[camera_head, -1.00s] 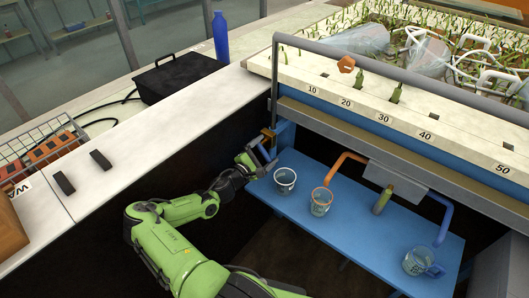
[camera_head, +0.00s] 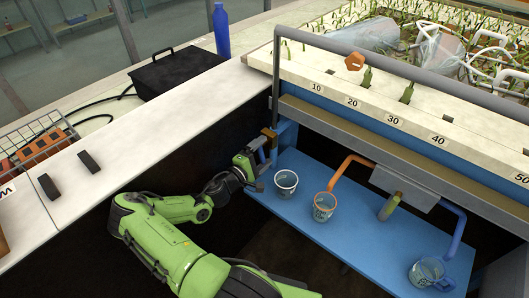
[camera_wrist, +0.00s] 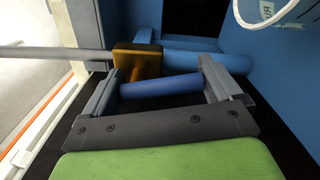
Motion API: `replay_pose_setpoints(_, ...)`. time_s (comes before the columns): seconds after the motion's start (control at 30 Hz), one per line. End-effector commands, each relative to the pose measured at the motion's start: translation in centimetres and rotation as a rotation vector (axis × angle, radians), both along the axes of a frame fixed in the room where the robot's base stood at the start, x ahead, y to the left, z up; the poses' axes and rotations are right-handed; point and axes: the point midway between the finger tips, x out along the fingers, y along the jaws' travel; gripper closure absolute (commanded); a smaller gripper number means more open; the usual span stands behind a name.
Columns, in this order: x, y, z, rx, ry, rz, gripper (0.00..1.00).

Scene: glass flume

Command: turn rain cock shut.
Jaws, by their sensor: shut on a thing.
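The rain cock has a brass-orange body (camera_head: 268,133) on the grey pipe at the left end of the flume. In the wrist view its body (camera_wrist: 137,62) sits on the pipe's end, and a blue lever (camera_wrist: 160,88) lies across the space between my two fingers. My gripper (camera_head: 261,158) is at the cock, just left of the blue shelf. In the wrist view my gripper (camera_wrist: 160,84) is shut on the blue lever, with a grey finger at each end of it. The lever's contact faces are partly hidden by the fingers.
A clear cup (camera_head: 286,184) stands on the blue shelf (camera_head: 350,232) close right of my gripper. An orange-rimmed cup (camera_head: 324,207) and a blue-handled jug (camera_head: 428,272) stand farther right. The white ledge (camera_head: 120,170) is at left, the numbered flume edge above.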

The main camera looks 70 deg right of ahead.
Motion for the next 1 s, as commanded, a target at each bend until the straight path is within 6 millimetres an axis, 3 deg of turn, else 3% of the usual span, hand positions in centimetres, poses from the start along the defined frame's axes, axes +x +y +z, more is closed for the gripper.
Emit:
replay_pose_setpoints(0.4, 0.61, -0.24, -0.48, -0.089, -0.211, 0.0, 0.63)
replay_pose_setpoints(1.0, 0.73, -0.29, -0.43, -0.107, -0.255, 0.0, 0.63)
